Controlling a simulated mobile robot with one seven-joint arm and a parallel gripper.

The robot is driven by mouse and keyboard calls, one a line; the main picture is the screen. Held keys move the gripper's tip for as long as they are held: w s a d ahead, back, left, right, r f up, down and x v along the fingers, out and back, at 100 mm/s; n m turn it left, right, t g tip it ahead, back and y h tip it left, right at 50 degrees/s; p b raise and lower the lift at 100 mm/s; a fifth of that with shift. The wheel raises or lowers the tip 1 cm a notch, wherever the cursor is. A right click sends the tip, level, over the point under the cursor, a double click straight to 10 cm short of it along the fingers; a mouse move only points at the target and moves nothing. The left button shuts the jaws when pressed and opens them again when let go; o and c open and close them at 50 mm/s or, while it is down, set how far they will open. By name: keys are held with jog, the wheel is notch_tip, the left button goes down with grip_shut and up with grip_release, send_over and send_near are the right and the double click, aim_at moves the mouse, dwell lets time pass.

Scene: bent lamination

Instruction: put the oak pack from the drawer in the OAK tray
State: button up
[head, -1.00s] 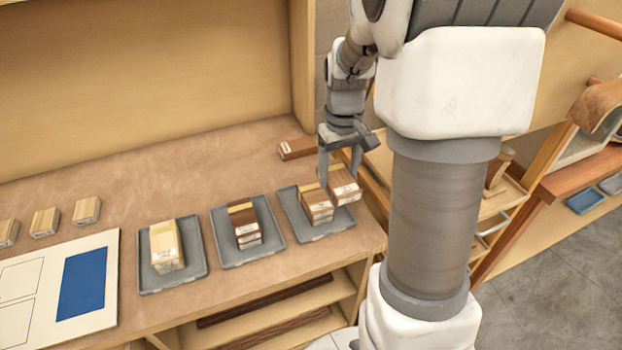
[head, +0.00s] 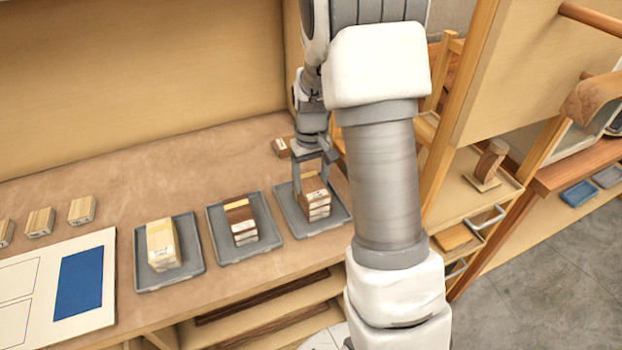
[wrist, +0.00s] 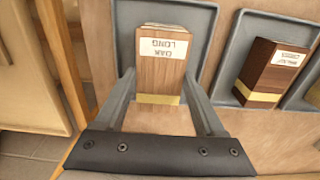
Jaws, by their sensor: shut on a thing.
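My gripper (head: 312,172) is shut on a medium-brown oak pack (wrist: 162,58) with a gold band and a white label reading OAK LONG, upside down in the wrist view. The gripper's fingers (wrist: 160,105) lie on either side of the pack. The pack is over the right-hand grey tray (head: 341,218), in line with the stack of brown packs (head: 318,207) there. I cannot tell whether it rests on that stack. The tray also shows in the wrist view (wrist: 127,20). No tray label is readable. An open drawer (head: 470,246) with a wooden block in it is at the right.
The middle tray (head: 218,241) holds dark packs (head: 242,222), and the left tray (head: 144,270) holds pale packs (head: 163,245). A board with a blue panel (head: 84,283) lies at the left.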

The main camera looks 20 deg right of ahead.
jog(key=shift+f, duration=0.1)
jog(key=shift+f, duration=0.15)
jog(key=o, duration=1.4)
